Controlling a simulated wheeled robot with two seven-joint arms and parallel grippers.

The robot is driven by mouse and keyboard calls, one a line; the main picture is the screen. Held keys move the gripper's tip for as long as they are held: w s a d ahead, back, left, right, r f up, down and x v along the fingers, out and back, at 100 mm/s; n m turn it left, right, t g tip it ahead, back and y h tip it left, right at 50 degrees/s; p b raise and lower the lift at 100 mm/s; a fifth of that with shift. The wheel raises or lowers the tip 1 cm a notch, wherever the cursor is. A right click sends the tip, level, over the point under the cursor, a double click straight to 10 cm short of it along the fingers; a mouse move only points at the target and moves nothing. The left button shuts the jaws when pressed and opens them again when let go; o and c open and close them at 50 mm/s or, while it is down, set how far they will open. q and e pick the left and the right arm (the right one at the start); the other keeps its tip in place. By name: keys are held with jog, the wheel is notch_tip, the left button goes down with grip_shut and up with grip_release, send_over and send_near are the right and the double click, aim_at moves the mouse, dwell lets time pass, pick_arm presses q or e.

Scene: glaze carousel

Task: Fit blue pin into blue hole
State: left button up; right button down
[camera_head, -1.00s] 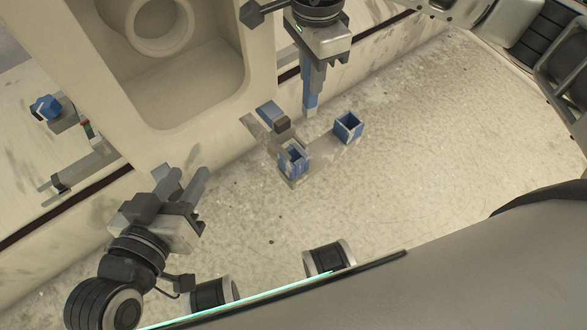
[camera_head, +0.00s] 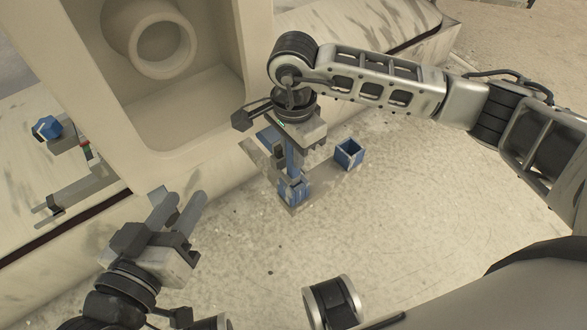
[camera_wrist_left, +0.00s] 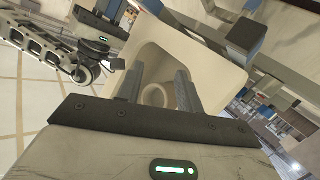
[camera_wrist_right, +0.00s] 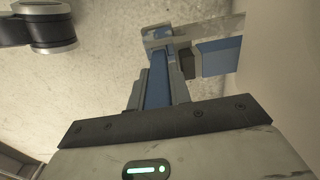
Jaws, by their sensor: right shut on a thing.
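The blue pin (camera_head: 290,156) is upright in my right gripper (camera_head: 291,160), which is shut on it; the pin also shows in the right wrist view (camera_wrist_right: 157,82). Its lower end meets the top of a blue-lined square socket (camera_head: 292,192) at the fixture. The gripper and pin cover part of the opening, so I cannot tell how deep the pin sits. A second blue square socket (camera_head: 349,153) stands open and empty to the right. My left gripper (camera_head: 182,205) is open and empty at lower left, apart from the sockets; its spread fingers show in the left wrist view (camera_wrist_left: 158,85).
A large pale basin housing (camera_head: 215,115) rises behind the fixture. A grey-and-blue bracket (camera_head: 266,136) sits close beside the right gripper. A blue knob (camera_head: 46,128) is at far left. The speckled surface (camera_head: 245,250) in front is clear.

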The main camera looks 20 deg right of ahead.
aim_at(294, 174)
notch_tip(294, 174, down, 5)
jog(key=shift+f+b, duration=0.15)
jog(key=shift+b, duration=0.7)
jog(key=shift+f, duration=0.15)
jog(key=c, duration=1.7)
grip_release()
jog(key=shift+f, duration=0.1)
jog(key=shift+o, duration=0.7)
pick_arm(q)
jog(key=shift+d+r+n+t+h, duration=0.3)
jog(key=shift+r+n, duration=0.1)
jog(key=shift+r, duration=0.05)
